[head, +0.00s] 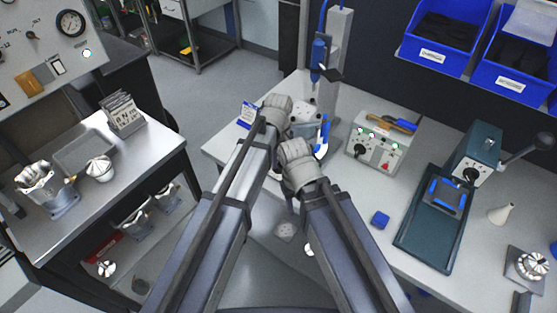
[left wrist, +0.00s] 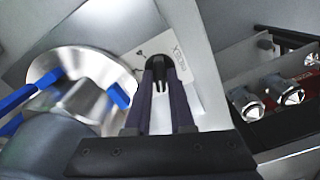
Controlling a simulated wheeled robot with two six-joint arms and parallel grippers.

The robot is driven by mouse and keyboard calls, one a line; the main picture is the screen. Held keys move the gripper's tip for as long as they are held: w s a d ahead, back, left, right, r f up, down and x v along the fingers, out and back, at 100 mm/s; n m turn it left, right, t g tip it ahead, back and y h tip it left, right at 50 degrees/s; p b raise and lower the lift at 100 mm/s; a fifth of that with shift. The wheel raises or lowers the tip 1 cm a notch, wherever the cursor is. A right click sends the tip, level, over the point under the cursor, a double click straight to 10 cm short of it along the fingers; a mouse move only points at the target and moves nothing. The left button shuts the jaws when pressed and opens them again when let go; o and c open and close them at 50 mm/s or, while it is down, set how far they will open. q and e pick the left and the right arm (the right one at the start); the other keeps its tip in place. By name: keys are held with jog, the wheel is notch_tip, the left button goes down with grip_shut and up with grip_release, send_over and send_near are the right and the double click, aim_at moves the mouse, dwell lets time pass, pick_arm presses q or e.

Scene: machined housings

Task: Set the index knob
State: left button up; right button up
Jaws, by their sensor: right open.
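A black knob (left wrist: 160,76) stands on a pale plate (left wrist: 200,98) with a small printed label in the left wrist view. The two dark fingers of my left gripper (left wrist: 164,84) point at it and lie close on either side. Whether they press on it is not clear. In the head view my left gripper (head: 276,105) is over the far left part of the bench, and my own wrist hides its fingers and the knob. My right gripper (head: 298,162) is open, lower and to the right. Its fingertips are hidden behind its wrist.
Beside the knob is a round silver plate (left wrist: 112,64) with blue pieces around a metal block. A post (head: 338,60) rises behind my grippers.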

pick_arm(q)
grip_shut()
jog(key=shift+m, duration=0.3)
jog(key=m, duration=0.3)
jog(key=shift+m, duration=0.4)
jog(key=m, duration=0.3)
jog(key=shift+m, duration=0.3)
jog(key=m, duration=0.5)
jog(key=shift+m, duration=2.5)
